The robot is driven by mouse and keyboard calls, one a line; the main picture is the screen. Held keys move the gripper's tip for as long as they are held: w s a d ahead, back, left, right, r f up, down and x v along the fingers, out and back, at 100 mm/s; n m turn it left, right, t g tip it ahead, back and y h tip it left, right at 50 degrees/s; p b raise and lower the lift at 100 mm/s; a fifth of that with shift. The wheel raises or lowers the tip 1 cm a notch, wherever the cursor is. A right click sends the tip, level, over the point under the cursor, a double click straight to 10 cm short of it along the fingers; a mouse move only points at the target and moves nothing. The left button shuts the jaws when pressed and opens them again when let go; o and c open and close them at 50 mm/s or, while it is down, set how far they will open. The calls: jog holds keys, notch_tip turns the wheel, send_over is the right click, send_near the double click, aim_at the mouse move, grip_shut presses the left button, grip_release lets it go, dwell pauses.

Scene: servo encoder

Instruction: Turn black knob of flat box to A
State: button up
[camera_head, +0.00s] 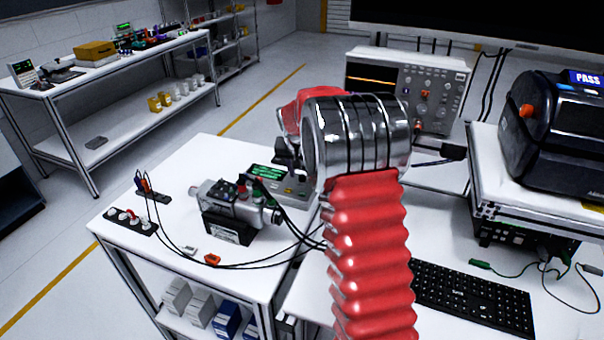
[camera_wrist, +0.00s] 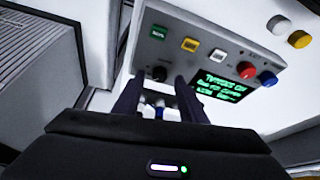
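The flat box (camera_wrist: 205,55) is light grey. In the wrist view its panel shows a green-text screen (camera_wrist: 224,88), a row of green, yellow and white buttons, and a small black knob (camera_wrist: 159,73). Red and blue round parts stick out at its right side. My gripper (camera_wrist: 159,82) is open, its two dark fingers apart on either side of the knob in the picture; I cannot tell whether they touch it. In the head view the box (camera_head: 296,190) sits on the white table, partly hidden behind my arm, with the gripper mostly hidden above it.
A grey motor unit (camera_head: 228,208) with black cables stands left of the box. A connector strip (camera_head: 130,222) and small orange part (camera_head: 212,259) lie on the table. An oscilloscope (camera_head: 432,98) stands behind, a keyboard (camera_head: 472,298) and black printer (camera_head: 560,135) right.

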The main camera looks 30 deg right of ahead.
jog(key=shift+w+d+f, duration=0.15)
jog(key=shift+w+f, duration=0.05)
jog(key=shift+f, duration=0.4)
jog(key=shift+c, duration=0.5)
grip_shut()
